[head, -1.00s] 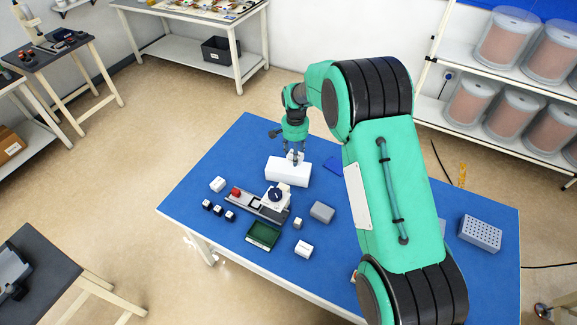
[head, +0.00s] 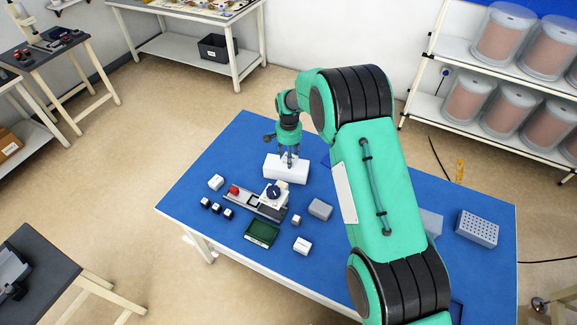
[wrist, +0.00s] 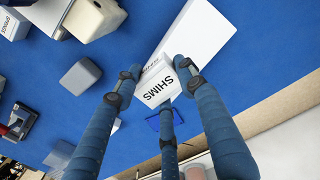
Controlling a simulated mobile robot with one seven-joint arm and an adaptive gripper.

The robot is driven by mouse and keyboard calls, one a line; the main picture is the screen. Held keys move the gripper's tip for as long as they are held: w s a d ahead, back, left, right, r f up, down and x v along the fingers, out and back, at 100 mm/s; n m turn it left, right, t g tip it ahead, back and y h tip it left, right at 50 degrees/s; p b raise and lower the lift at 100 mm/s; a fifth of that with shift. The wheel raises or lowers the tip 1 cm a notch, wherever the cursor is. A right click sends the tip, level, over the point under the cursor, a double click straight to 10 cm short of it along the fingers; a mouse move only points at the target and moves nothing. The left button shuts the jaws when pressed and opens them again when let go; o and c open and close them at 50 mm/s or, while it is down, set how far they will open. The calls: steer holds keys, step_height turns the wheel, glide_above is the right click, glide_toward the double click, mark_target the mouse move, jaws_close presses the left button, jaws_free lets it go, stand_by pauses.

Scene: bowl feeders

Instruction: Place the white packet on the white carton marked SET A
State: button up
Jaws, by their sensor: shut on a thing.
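My gripper (head: 289,161) is shut on a white packet (wrist: 158,88) with dark lettering that reads SHIMS in the wrist view. The long white carton (head: 286,171) lies on the blue table, and in the head view the fingertips overlap its back part. In the wrist view the carton (wrist: 205,28) extends from behind the packet to the upper right. Whether the packet touches the carton or hangs just above it I cannot tell. I cannot read a SET A mark on the carton.
A grey rail fixture with a white block and dark knob (head: 273,194) stands in front of the carton. A green tray (head: 262,233), a grey block (head: 320,209) and small white boxes (head: 302,246) lie nearby. A perforated grey rack (head: 477,228) is at the right.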

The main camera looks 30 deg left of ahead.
mark_target(289, 171)
steer(key=shift+f, duration=1.05)
steer(key=shift+f, duration=0.1)
steer(key=shift+f, duration=1.8)
steer(key=shift+f, duration=0.1)
steer(key=o, duration=1.3)
steer(key=shift+c, duration=0.2)
step_height(289, 171, up, 12)
steer(key=shift+r, duration=0.15)
